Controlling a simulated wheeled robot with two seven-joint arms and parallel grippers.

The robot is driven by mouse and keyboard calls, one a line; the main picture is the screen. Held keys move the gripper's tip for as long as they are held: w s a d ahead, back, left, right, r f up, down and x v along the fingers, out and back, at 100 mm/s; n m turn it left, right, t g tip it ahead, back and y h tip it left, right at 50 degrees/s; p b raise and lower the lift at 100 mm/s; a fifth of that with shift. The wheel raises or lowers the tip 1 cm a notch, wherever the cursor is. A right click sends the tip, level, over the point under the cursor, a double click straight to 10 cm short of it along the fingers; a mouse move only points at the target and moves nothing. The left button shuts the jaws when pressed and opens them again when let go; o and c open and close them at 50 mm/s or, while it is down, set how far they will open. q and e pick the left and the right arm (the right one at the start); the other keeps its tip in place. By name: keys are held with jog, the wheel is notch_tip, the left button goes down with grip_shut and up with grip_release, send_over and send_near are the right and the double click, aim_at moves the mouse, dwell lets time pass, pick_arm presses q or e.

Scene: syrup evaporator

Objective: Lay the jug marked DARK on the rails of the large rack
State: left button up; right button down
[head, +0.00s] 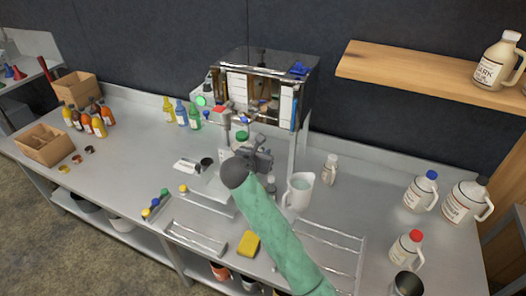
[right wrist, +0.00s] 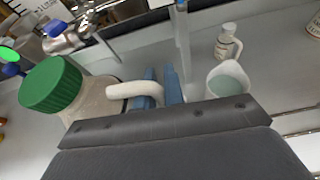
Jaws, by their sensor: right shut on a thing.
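A large cream jug whose label reads DARK (head: 490,72) stands on the wooden shelf at the upper right of the head view. My right gripper (head: 262,158) is in front of the evaporator. In the right wrist view the right gripper (right wrist: 160,85) is shut on the pale handle (right wrist: 135,89) of a green-capped jug (right wrist: 92,100). That jug's green cap (head: 242,136) also shows in the head view; its body is mostly hidden and its label cannot be read. The large rack (head: 335,233) lies on the counter right of my right arm, its rails bare where visible. My left gripper is not in view.
The metal evaporator (head: 265,65) with taps stands behind the gripper. A white pitcher (head: 299,192) and small bottle (head: 331,168) stand to its right. Jugs with blue (head: 421,193), red (head: 406,249) and dark (head: 465,202) caps stand at right. A yellow sponge (head: 249,244) lies near a smaller rack (head: 194,240).

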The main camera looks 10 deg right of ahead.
pick_arm(q)
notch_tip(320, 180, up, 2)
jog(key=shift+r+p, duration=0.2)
jog(key=shift+p, duration=0.8)
